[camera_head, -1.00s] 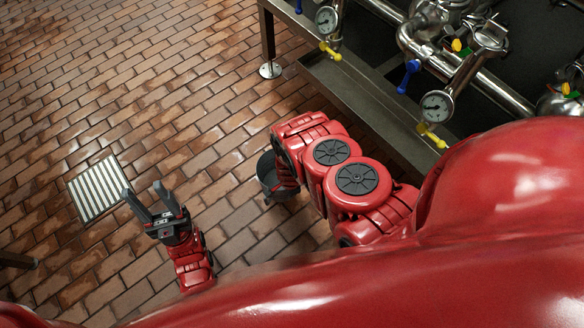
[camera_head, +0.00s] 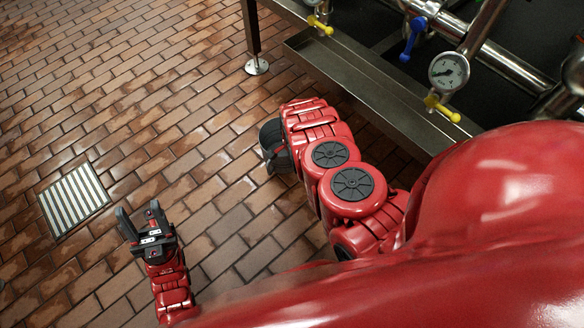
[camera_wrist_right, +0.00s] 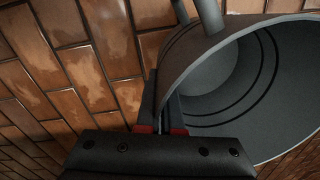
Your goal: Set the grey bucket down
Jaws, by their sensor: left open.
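The grey bucket (camera_head: 270,138) shows in the head view at the far end of my right arm, which partly hides it. In the right wrist view the bucket (camera_wrist_right: 245,85) fills the right side, its hollow inside facing the camera. My right gripper (camera_wrist_right: 163,105) has its fingers close together at the bucket's near edge, shut on it. I cannot tell whether the bucket touches the floor. My left gripper (camera_head: 138,212) is open and empty above the floor, left of the bucket.
A metal frame with a low ledge (camera_head: 375,90) stands at the upper right, carrying pipes, a gauge (camera_head: 449,71) and yellow and blue valve handles. Its leg foot (camera_head: 256,67) is beyond the bucket. A drain grate (camera_head: 73,199) lies at the left. Brick floor between is clear.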

